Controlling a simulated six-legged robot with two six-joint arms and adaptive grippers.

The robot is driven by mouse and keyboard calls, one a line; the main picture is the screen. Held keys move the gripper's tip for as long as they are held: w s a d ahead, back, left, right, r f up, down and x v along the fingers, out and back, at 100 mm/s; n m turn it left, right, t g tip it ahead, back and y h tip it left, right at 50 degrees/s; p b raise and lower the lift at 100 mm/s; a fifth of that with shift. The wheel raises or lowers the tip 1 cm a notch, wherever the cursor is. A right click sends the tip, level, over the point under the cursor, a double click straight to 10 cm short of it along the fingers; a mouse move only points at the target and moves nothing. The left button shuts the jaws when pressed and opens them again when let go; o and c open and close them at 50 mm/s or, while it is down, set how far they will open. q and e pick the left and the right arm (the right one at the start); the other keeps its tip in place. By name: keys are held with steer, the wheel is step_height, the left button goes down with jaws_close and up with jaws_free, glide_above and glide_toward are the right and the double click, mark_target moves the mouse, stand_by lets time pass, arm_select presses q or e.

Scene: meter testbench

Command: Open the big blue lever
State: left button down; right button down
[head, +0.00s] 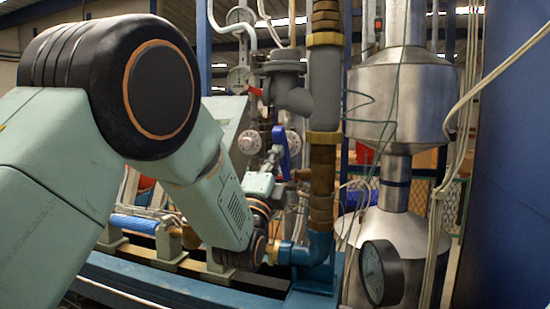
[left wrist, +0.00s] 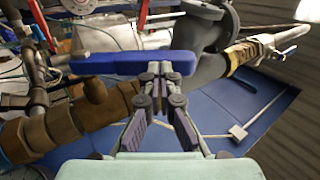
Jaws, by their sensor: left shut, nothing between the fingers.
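The big blue lever (head: 281,137) shows in the head view as a short, steep blue bar beside the brown vertical pipe. In the left wrist view the lever (left wrist: 115,65) lies across the upper middle as a long blue bar. My left gripper (left wrist: 160,70) is shut and empty, its fingertips overlapping the right part of the lever in that view. I cannot tell whether they touch it. In the head view my left gripper (head: 273,160) is small and just below the lever, partly hidden by its own wrist. My right gripper is not in view.
The brown pipe (head: 322,185) stands close right of the lever, with a grey valve body (head: 318,90) above. A red handle (head: 254,91) is up left. A steel vessel (head: 402,95) and a round gauge (head: 381,273) stand further right. A blue panel (head: 510,160) closes the right side.

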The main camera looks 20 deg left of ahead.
mark_target(277, 139)
arm_select(q)
steer(key=shift+w+r+g+p, duration=0.8)
steer(key=shift+r+g+p, duration=0.3)
steer(key=shift+p, duration=1.4)
steer(key=shift+w+r+g+p, duration=0.75)
steer(key=shift+r+g+p, duration=0.35)
steer(key=shift+p, duration=1.35)
steer(key=shift+w+g+p, duration=0.3)
steer(key=shift+g+p, duration=0.15)
steer(key=shift+g, duration=0.05)
steer(key=shift+w+p, duration=0.3)
steer(key=shift+w, duration=0.3)
steer(key=shift+d, duration=0.1)
